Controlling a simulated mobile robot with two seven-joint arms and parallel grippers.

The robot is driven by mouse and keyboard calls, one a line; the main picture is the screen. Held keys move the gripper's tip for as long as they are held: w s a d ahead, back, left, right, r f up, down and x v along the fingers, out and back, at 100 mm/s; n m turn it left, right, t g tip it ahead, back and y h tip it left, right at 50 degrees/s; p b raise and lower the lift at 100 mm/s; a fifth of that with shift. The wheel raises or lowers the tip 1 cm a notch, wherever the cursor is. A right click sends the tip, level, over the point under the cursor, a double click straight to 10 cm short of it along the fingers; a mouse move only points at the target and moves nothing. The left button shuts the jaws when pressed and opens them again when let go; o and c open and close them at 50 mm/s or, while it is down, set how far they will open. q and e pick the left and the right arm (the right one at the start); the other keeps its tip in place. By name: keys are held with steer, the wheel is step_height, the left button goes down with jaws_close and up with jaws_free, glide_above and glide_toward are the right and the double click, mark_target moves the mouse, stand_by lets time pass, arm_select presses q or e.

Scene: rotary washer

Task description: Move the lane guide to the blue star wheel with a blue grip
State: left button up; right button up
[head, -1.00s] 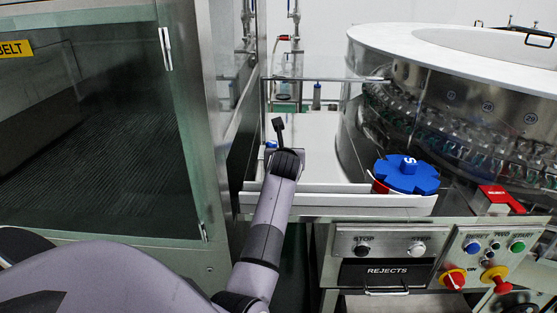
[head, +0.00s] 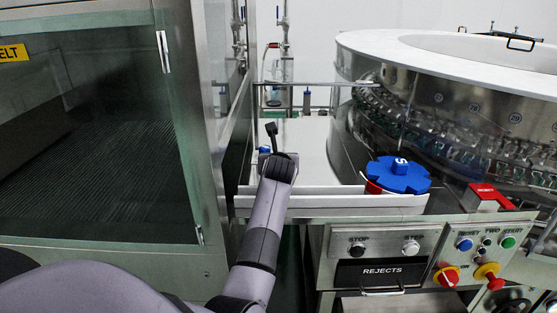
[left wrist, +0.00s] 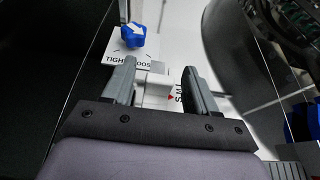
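The blue star wheel (head: 400,176), with a blue grip marked S on top, sits by the rotary washer at the end of the white rails. In the left wrist view, my left gripper (left wrist: 160,76) is open. Its two fingers stand on either side of a small white block (left wrist: 154,88), which looks like part of the lane guide, with gaps visible at both sides. A red pointer and a scale with letters lie beside the right finger. A blue knob (left wrist: 133,35) sits on a tight/loose plate (left wrist: 117,60) ahead. In the head view my wrist hides the fingers. My right gripper is out of view.
White rails (head: 325,202) run along the front edge of the white deck (head: 305,140). A glass-fronted cabinet (head: 95,150) stands close on the left. The washer drum (head: 450,130), a red block (head: 485,194), a button panel and the rejects drawer (head: 383,271) are to the right.

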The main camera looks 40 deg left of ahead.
arm_select(q)
steer(key=shift+v, duration=3.6)
steer(key=shift+f, duration=0.15)
